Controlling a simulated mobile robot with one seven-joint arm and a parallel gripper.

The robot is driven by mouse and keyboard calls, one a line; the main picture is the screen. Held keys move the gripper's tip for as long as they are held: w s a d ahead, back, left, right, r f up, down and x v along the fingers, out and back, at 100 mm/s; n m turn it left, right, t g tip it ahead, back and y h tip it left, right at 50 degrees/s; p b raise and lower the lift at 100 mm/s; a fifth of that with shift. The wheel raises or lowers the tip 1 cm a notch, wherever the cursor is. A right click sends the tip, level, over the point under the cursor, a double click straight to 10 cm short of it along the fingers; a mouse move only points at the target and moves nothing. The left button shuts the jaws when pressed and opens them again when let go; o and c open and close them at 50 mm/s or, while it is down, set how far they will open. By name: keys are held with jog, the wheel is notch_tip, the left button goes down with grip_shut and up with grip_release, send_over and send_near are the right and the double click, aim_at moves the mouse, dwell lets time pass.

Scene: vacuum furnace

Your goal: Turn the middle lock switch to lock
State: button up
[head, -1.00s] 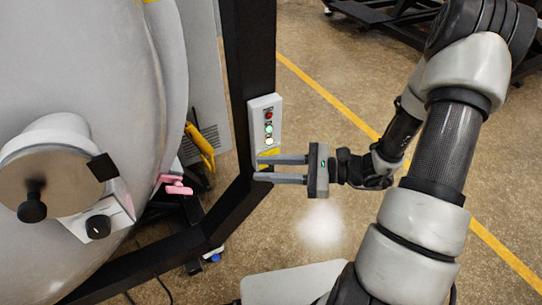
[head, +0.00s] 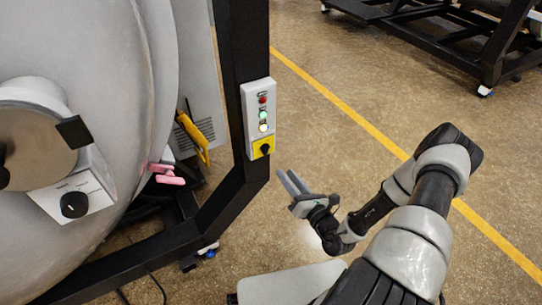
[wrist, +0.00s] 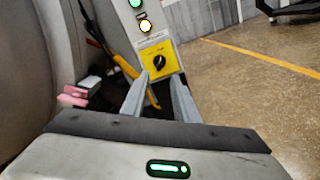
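A yellow switch plate (head: 263,146) with a black rotary knob (head: 265,149) sits at the bottom of the control box on the black post. In the wrist view the plate (wrist: 157,58) and its knob (wrist: 159,62) show just beyond the fingertips. A second black knob (head: 74,204) is on a white housing on the furnace door at left. The labels are too small to read, so I cannot tell which is the middle lock switch. My gripper (head: 288,172) is open and empty, below and right of the yellow plate, apart from it, fingers pointing up-left.
The control box (head: 258,118) carries red, green and whitish lights above the plate. The black post (head: 243,60) and pink clamp handle (head: 166,174) are to the left. A yellow handle (head: 195,137) hangs behind the post. Floor right of the post is open.

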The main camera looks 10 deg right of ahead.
aim_at(268, 151)
jog(key=b+x, duration=0.1)
jog(key=x, duration=1)
jog(key=shift+w+a, duration=0.1)
jog(key=shift+w, duration=0.15)
grip_shut()
